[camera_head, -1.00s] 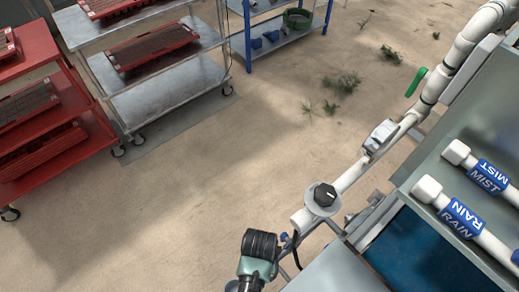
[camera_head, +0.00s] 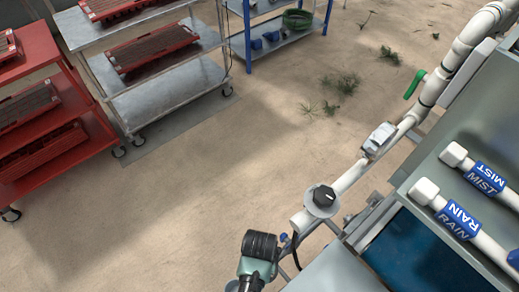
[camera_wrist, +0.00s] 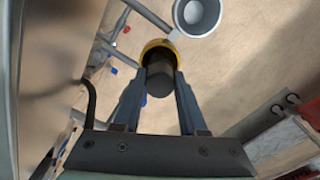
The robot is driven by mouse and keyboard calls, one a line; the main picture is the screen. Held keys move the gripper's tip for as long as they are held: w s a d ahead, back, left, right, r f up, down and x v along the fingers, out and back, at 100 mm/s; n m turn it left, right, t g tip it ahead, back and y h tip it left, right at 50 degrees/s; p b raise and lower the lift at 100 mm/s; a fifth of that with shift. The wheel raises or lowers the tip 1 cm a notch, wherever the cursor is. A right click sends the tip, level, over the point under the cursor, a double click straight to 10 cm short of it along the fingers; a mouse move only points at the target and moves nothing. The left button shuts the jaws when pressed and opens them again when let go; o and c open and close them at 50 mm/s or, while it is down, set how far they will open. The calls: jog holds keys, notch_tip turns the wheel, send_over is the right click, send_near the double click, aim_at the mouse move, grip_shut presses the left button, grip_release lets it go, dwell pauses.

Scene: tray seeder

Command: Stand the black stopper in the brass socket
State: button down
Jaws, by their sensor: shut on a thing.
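In the wrist view my gripper (camera_wrist: 160,92) is shut on the black stopper (camera_wrist: 158,82), a dark cylinder held between the two fingers. The brass socket (camera_wrist: 157,43) shows as a yellow ring at the far end of the stopper, just beyond the fingertips. The stopper overlaps the ring's opening in this view. I cannot tell whether its end is inside the socket or only in front of it. In the head view neither the fingers nor the socket can be made out; a dark ribbed part of my arm shows at the bottom.
A grey round cup (camera_wrist: 198,14) sits close beside the socket. Metal (camera_head: 160,100) and red carts (camera_head: 40,60) stand at the left; the floor between is clear.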

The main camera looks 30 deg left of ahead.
jog(key=shift+f+b, duration=0.5)
jog(key=shift+f, duration=0.15)
jog(key=c, duration=0.7)
grip_release()
jog(key=shift+c, duration=0.2)
notch_tip(320, 180, up, 11)
jog(key=p, duration=1.2)
